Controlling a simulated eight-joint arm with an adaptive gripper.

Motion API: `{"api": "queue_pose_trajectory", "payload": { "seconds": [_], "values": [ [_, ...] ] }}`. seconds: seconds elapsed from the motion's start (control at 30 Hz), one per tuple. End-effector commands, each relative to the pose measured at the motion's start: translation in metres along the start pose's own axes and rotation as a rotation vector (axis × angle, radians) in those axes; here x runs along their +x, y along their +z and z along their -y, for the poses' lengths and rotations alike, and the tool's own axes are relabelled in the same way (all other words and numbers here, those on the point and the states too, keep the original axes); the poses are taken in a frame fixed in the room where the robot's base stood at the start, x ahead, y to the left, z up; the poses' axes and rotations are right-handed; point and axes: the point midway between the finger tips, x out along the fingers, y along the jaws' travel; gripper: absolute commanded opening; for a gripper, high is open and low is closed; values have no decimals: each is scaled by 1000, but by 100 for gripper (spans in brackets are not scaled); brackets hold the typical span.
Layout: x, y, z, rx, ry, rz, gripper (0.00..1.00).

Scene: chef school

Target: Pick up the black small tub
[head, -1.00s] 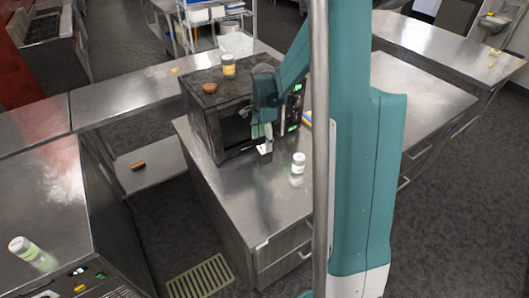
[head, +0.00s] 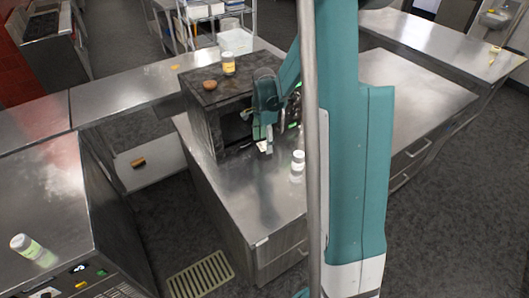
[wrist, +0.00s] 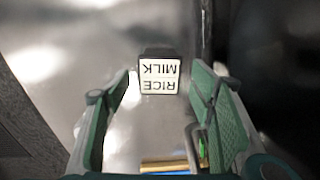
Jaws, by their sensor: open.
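The black small tub (wrist: 158,51) shows in the wrist view with a white label reading "RICE MILK" upside down. It stands on the metal counter, between and just beyond the fingertips of my gripper (wrist: 160,82). My gripper is open, with one finger to each side of the tub and no visible grip on it. In the head view my gripper (head: 263,140) points down in front of the dark microwave. A small pale patch there, just below the fingers, is probably the tub's label; the rest is hidden or too small to tell.
The microwave (head: 222,118) stands close behind my gripper, with a yellow-labelled jar (head: 228,63) and a brown bowl (head: 210,85) on top. A white bottle (head: 298,163) stands to the right. The counter's front (head: 240,205) is clear.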

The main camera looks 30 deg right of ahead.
Motion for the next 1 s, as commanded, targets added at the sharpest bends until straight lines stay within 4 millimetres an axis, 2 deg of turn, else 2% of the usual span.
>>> {"api": "queue_pose_trajectory", "payload": {
  "seconds": [0.47, 1.0],
  "values": [
    [5, 0, 0, 0, 0, 0, 55],
    [50, 0, -1, 0, 0, 0, 55]
  ]
}}
